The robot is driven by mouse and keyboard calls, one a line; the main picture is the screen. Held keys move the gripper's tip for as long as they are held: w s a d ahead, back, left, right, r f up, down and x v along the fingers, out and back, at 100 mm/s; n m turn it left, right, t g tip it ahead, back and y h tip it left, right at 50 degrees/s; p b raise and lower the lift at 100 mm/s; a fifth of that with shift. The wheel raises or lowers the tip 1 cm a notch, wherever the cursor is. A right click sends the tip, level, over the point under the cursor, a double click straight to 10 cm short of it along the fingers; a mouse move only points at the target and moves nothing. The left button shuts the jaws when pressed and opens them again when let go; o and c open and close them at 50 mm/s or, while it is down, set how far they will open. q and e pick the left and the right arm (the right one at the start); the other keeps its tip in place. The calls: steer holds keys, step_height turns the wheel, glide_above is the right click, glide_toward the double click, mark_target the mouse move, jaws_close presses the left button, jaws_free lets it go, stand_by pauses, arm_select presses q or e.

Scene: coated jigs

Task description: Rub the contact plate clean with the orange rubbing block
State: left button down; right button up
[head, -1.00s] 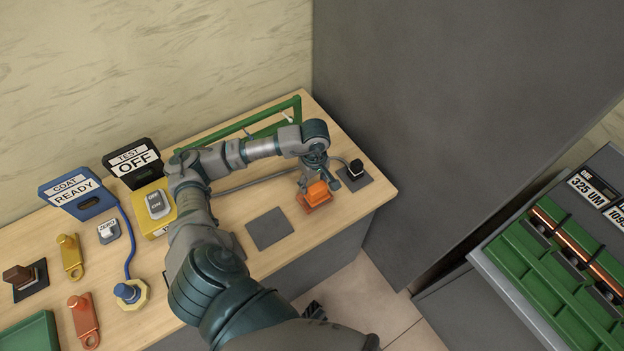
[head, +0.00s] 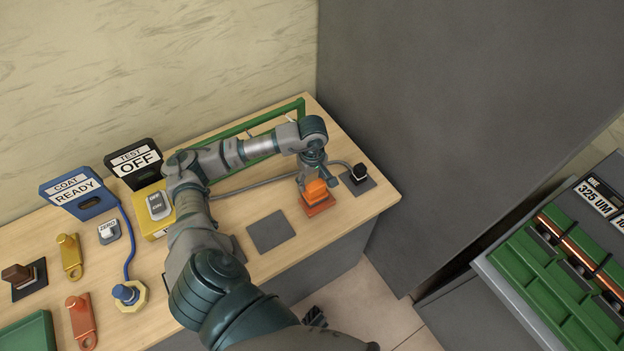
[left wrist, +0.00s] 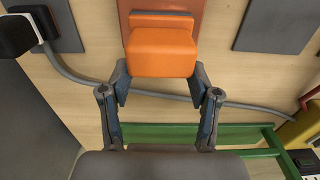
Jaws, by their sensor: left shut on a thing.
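My left gripper (head: 314,182) is shut on the orange rubbing block (head: 317,190). In the left wrist view the block (left wrist: 161,52) sits between the two fingertips (left wrist: 161,80). Under it lies a flat copper-orange plate (head: 321,209), which looks like the contact plate; it shows beyond the block in the left wrist view (left wrist: 205,4). The block covers the plate's back part. I cannot tell whether the block presses on the plate. My right gripper is not in view.
A black-knobbed piece (head: 359,171) on a grey pad stands just right of the plate, with a grey cable behind. A bare grey pad (head: 270,231) lies to the left. A green frame (head: 305,104) stands at the back. The table's front edge is close.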

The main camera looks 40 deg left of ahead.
arm_select(q)
steer(key=shift+s+d, duration=0.15)
steer(key=shift+d, duration=0.45)
steer(key=shift+s+d, duration=0.15)
steer(key=shift+d, duration=0.4)
steer(key=shift+a, duration=0.1)
steer(key=shift+w+a+f, duration=0.1)
steer(key=shift+w+a, duration=0.1)
steer(key=shift+a, duration=0.5)
steer(key=shift+w+a+b, duration=0.1)
steer(key=shift+a+b, duration=0.3)
steer(key=shift+a, duration=0.05)
steer(key=shift+d, duration=0.15)
steer(key=shift+s+d+r+p, duration=0.1)
steer(key=shift+s+d+p, duration=0.05)
steer(key=shift+d, duration=0.45)
steer(key=shift+s+d+r+p, duration=0.1)
steer(key=shift+s+d+p, duration=0.05)
steer(key=shift+d, duration=0.4)
